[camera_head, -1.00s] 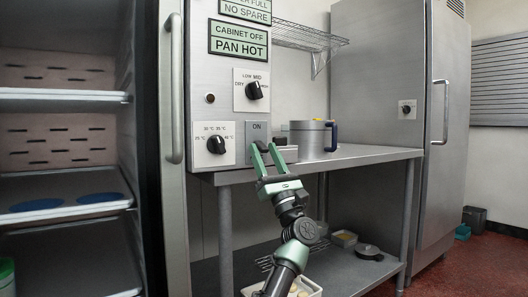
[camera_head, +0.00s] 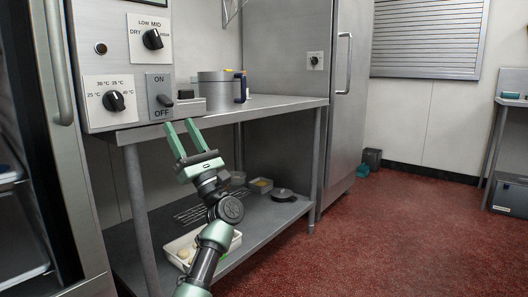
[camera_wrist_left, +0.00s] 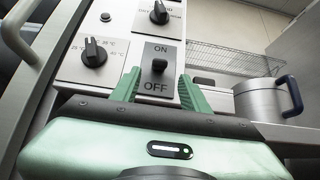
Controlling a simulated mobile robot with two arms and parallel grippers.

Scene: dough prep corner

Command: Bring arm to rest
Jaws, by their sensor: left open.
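My left gripper (camera_head: 180,138) is open and empty, with its green fingers apart and pointing up, in front of the steel table's near edge. The control panel (camera_head: 122,67) is behind it, up and to the left. In the left wrist view the ON/OFF switch (camera_wrist_left: 159,65) shows between and beyond the two green fingers (camera_wrist_left: 158,88). The switch plate (camera_head: 160,95) also shows in the head view, clear of the fingers. My right gripper is in neither view.
A steel pot (camera_head: 217,91) with a dark blue handle stands on the steel table (camera_head: 283,103). The lower shelf (camera_head: 262,217) holds a white tray (camera_head: 203,247) and a dark lid (camera_head: 283,195). A steel cabinet (camera_head: 291,60) stands behind. Red floor (camera_head: 400,235) at right is free.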

